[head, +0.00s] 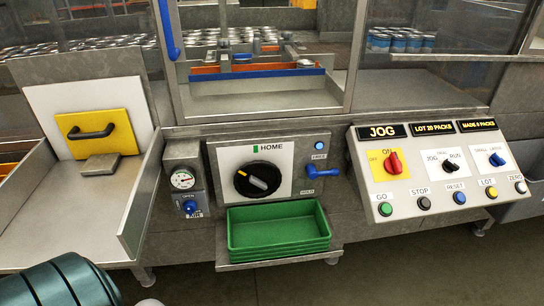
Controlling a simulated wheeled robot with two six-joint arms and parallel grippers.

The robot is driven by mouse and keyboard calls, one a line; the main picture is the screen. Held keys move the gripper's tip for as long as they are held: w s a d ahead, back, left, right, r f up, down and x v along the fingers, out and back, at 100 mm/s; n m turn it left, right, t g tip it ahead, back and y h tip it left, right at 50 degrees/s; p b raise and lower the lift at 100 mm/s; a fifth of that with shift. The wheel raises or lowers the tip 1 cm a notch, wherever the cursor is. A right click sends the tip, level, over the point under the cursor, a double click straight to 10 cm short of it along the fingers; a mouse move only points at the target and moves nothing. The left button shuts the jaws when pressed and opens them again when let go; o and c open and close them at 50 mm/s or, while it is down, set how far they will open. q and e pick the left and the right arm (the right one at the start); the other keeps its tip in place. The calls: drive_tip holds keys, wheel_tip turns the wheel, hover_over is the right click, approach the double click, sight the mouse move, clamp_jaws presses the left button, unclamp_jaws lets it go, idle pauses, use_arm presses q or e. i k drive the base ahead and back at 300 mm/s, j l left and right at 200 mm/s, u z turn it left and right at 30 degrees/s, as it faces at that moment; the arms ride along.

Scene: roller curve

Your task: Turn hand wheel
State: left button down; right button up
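The hand wheel (257,179) is a round black knob with a pale and yellow bar across it. It sits on a white plate marked HOME, with a small green mark (256,149) above it. The bar slants from upper left to lower right and does not point straight at the green mark. A blue lever (323,171) sticks out at the right of the plate, below a blue button (319,145). Neither of my grippers shows in the head view, and nothing touches the wheel.
A green tray stack (278,232) sits on a shelf below the wheel. A pressure gauge (182,180) with a blue knob is at the left. A sloped control panel (440,175) with switches and buttons stands at the right. A yellow plate with a black handle (91,132) is far left.

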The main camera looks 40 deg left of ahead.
sight(255, 179)
drive_tip(key=u, duration=1.2)
